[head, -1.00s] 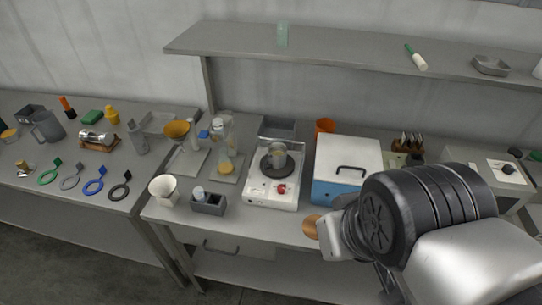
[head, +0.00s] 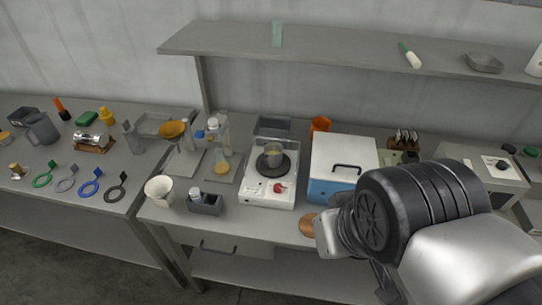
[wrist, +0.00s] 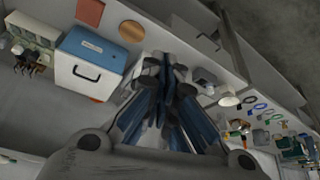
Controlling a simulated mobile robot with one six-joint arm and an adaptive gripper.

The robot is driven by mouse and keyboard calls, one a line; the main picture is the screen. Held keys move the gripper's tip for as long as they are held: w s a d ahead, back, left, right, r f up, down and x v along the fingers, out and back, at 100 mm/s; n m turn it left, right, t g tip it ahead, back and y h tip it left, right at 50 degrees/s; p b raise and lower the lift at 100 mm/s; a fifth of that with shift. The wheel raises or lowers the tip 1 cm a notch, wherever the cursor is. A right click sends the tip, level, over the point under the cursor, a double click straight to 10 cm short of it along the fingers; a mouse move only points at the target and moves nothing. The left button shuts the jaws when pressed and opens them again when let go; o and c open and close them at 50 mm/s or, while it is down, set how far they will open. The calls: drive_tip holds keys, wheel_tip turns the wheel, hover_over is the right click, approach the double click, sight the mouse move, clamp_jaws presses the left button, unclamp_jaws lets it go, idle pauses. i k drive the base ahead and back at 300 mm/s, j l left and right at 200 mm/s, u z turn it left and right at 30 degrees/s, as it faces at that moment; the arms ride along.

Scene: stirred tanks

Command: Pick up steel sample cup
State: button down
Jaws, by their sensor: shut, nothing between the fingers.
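A grey, cup-like vessel (head: 273,155) stands upright on the dark round plate of the white hotplate (head: 268,188). I cannot tell whether it is the steel sample cup or a glass beaker. A shiny metal cylinder (head: 92,138) lies on a wooden stand on the left bench. My gripper (wrist: 166,66) shows in the wrist view, shut and empty, with its fingers over the bench.
A blue-and-white box (head: 341,168) stands right of the hotplate, with a copper disc (head: 308,225) in front. A grey holder (head: 206,204) and white funnel-like cup (head: 159,190) stand left. A shelf (head: 330,50) runs above the back.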

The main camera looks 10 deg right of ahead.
sight(273, 157)
drive_tip(key=i+j, duration=0.2)
drive_tip(key=i, duration=0.2)
drive_tip(key=i+j, duration=0.2)
drive_tip(key=i, duration=0.2)
drive_tip(key=u, duration=0.05)
